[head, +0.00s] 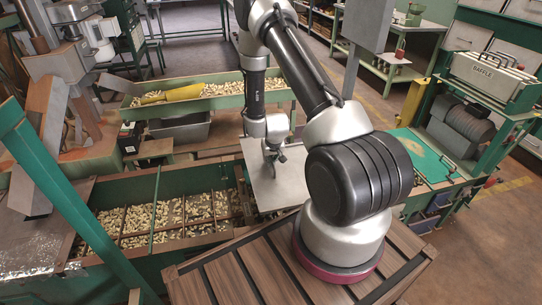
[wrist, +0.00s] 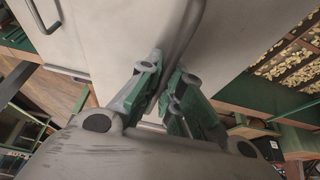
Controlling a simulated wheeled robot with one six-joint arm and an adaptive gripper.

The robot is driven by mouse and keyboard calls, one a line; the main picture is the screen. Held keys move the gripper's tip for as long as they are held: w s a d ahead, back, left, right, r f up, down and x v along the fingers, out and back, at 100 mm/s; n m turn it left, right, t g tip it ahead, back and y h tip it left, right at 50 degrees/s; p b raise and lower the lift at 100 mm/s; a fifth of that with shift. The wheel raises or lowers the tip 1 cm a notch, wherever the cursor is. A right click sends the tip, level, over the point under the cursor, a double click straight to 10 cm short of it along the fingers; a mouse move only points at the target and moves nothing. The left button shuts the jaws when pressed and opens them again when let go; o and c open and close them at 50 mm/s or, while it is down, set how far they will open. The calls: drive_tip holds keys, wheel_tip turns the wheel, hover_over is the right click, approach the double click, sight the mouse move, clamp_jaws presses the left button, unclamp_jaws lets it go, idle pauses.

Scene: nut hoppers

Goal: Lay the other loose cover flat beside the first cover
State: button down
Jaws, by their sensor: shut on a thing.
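A pale grey flat cover (head: 285,186) lies or hangs level over the middle of the green hopper row in the head view. My gripper (head: 272,150) is above it at its far part. In the wrist view my gripper (wrist: 166,100) is shut on a dark curved bar handle (wrist: 188,35), which stands out from the pale cover (wrist: 230,45). A second pale panel with its own dark handle (wrist: 38,18) shows at the upper left, with a seam between the two. I cannot tell whether the held cover touches what is below it. My arm hides part of the right side.
Open nut bins (head: 165,217) lie to the left of the cover. A green panel with a handle (head: 425,152) is at the right, near the baffle rack (head: 492,82). Behind is a nut trough (head: 215,103) with a yellow thing (head: 185,94) in it.

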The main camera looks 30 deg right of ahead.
drive_tip(key=shift+f, duration=4.55)
drive_tip(key=shift+f, duration=0.6)
drive_tip(key=c, duration=1.5)
unclamp_jaws()
drive_tip(key=v, duration=1.2)
drive_tip(key=shift+r, duration=0.1)
drive_tip(key=shift+r, duration=3.9)
drive_tip(key=shift+s+f, duration=0.1)
drive_tip(key=shift+s, duration=0.05)
